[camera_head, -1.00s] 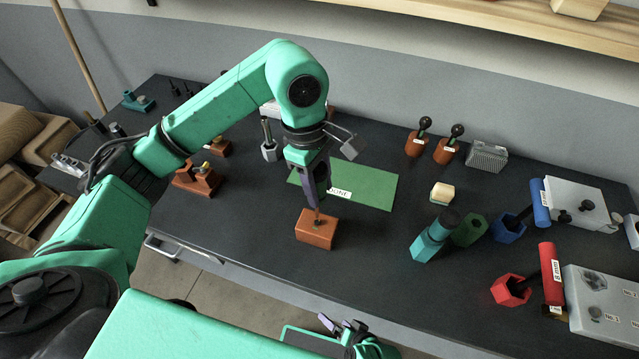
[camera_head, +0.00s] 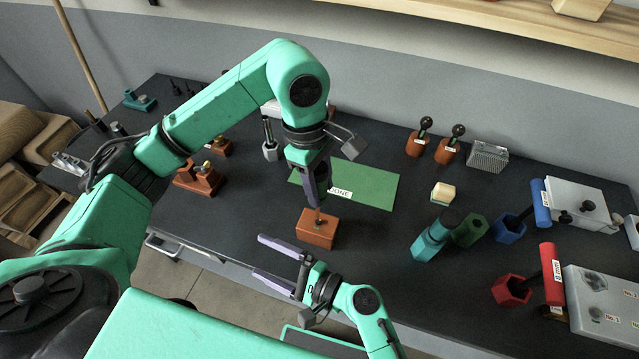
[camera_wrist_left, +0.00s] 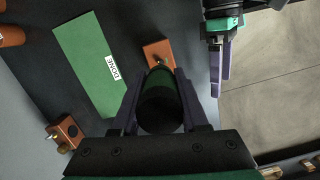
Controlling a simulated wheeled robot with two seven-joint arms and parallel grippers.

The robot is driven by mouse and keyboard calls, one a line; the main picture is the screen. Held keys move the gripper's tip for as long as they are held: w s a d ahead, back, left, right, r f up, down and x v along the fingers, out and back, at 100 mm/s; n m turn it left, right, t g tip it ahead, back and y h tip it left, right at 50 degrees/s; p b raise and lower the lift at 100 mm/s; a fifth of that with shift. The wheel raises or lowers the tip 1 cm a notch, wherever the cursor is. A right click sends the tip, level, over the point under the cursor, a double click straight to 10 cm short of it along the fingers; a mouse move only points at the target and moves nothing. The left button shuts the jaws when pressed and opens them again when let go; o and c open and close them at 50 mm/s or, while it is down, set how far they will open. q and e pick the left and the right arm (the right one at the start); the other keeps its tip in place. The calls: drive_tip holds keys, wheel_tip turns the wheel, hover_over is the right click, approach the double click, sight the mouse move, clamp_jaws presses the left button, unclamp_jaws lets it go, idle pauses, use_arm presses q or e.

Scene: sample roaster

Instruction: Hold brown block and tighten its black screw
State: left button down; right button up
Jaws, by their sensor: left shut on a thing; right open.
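The brown block (camera_head: 317,231) sits on the dark table near its front edge; it also shows in the left wrist view (camera_wrist_left: 153,48). My left gripper (camera_head: 318,192) is above it, pointing down and shut on a green driver with a dark end (camera_wrist_left: 160,105). The driver's thin shaft reaches down to the block's top. I cannot make out the black screw, which is small and partly hidden there. My right gripper (camera_head: 259,255) is open and empty at the table's front edge, left of and nearer than the block, with its fingers apart. It touches nothing.
A green mat (camera_head: 372,186) labelled DONE lies behind the block. A teal holder (camera_head: 428,245), green holder (camera_head: 470,231), blue holder (camera_head: 508,229) and red holder (camera_head: 510,291) stand to the right. Other brown blocks (camera_head: 199,180) stand left. The table right of the block is clear.

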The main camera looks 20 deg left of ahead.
sight(322, 232)
drive_tip(key=w+d+m, duration=0.2)
drive_tip(key=d, duration=0.3)
drive_tip(key=w+d+m+h, duration=0.1)
drive_tip(key=w+d+m, duration=0.1)
drive_tip(key=d, duration=0.3)
drive_tip(key=w+d+m+g, duration=0.1)
drive_tip(key=w+d+m, duration=0.1)
drive_tip(key=d, duration=0.3)
drive_tip(key=shift+w+r+m+h, duration=0.1)
drive_tip(key=shift+w+m+h, duration=0.25)
drive_tip(key=shift+m, duration=0.45)
drive_tip(key=d+m, duration=0.1)
drive_tip(key=w+d+f+m+t, duration=0.1)
drive_tip(key=m, duration=0.1)
drive_tip(key=shift+w+d+f+h, duration=0.1)
drive_tip(key=shift+d+f+h, duration=0.1)
drive_tip(key=shift+f+h, duration=0.15)
drive_tip(key=shift+w+d+f+m+t, duration=0.15)
drive_tip(key=shift+w+f+m+t, duration=0.2)
drive_tip(key=shift+m+t, duration=0.2)
drive_tip(key=x, duration=1)
drive_tip(key=shift+f, duration=0.15)
drive_tip(key=c, duration=1)
drive_tip(key=o, duration=1.1)
drive_tip(key=shift+r+p, duration=0.3)
drive_tip(key=shift+p, duration=0.25)
